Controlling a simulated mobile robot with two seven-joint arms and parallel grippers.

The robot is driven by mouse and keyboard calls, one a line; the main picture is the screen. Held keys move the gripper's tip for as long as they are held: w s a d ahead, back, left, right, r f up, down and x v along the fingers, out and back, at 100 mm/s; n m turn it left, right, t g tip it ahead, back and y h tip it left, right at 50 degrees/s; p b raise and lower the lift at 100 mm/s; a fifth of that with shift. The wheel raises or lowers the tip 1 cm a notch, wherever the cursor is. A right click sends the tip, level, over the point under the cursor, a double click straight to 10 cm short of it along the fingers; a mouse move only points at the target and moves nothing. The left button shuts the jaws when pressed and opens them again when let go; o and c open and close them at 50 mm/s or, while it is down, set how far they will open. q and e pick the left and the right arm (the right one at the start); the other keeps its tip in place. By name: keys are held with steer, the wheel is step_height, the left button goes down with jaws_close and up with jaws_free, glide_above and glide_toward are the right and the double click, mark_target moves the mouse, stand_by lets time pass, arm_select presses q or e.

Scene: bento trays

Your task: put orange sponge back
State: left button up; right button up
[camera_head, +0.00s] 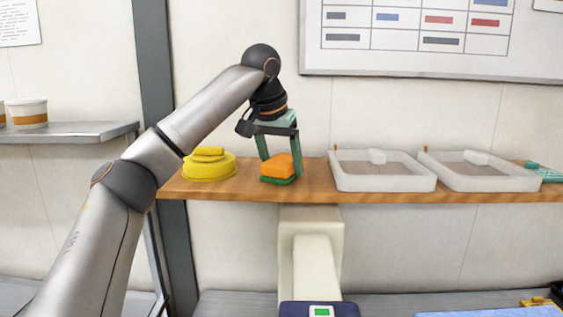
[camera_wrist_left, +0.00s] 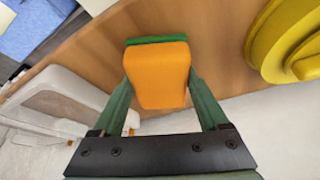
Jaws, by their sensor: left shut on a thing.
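The orange sponge (camera_head: 277,166) has a green bottom layer and is at the wooden shelf, between a yellow round container and a clear tray. My left gripper (camera_head: 281,172) points down at it with one green finger on each side. In the left wrist view the sponge (camera_wrist_left: 158,72) sits between the fingers of the left gripper (camera_wrist_left: 158,80), which is shut on it. The sponge is at shelf height; whether it rests fully on the wood I cannot tell. My right gripper is not in view.
A teal item (camera_head: 547,174) lies at the right end. A whiteboard (camera_head: 430,66) hangs above.

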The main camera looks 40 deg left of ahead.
arm_select(q)
steer(key=shift+f, duration=0.15)
steer(key=o, duration=1.2)
steer(key=v, duration=1.2)
steer(key=shift+r, duration=0.25)
